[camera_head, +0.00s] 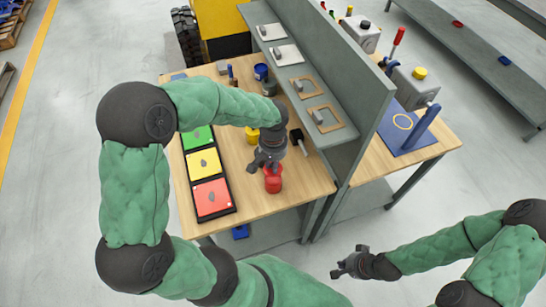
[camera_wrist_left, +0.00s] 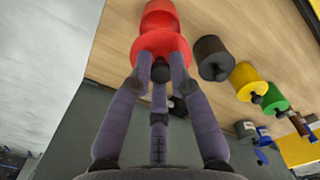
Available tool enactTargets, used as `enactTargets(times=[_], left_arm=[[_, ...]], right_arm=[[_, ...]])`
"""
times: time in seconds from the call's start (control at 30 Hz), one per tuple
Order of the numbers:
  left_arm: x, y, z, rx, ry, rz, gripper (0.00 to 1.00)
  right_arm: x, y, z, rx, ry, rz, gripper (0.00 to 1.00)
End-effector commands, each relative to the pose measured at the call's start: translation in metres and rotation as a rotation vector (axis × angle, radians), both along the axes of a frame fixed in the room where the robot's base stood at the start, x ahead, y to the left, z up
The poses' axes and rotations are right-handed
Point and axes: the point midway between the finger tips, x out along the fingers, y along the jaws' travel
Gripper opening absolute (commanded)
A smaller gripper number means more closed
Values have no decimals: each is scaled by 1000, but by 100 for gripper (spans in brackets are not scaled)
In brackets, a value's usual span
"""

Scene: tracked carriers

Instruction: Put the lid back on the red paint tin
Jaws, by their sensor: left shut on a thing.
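My left gripper (camera_head: 266,164) is shut on the dark knob (camera_wrist_left: 160,73) of a red lid. The lid (camera_wrist_left: 160,45) is a round red disc, in line with the red paint tin (camera_wrist_left: 158,14) in the left wrist view. In the head view the red paint tin (camera_head: 273,183) stands near the front edge of the workbench, just below my left fingers. They partly hide its top, and I cannot tell whether lid and tin touch. My right gripper (camera_head: 347,262) is open and empty, in front of the bench over the floor.
A black tin (camera_wrist_left: 211,57), a yellow tin (camera_wrist_left: 248,80) and a green tin (camera_wrist_left: 272,97) stand in a row beside the red one. A tray with green, yellow and red panels (camera_head: 232,208) lies left. A grey shelf (camera_head: 345,131) rises at the right.

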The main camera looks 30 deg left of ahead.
Motion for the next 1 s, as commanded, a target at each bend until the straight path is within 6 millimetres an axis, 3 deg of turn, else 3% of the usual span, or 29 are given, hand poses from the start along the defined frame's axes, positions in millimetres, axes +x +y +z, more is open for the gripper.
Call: enactTargets(times=[0.7, 1.0], left_arm=[[0, 0, -56, 0, 0, 0, 0], [0, 0, -61, 0, -1, 0, 0]], right_arm=[[0, 0, -42, 0, 0, 0, 0], [0, 0, -45, 0, 0, 0, 0]])
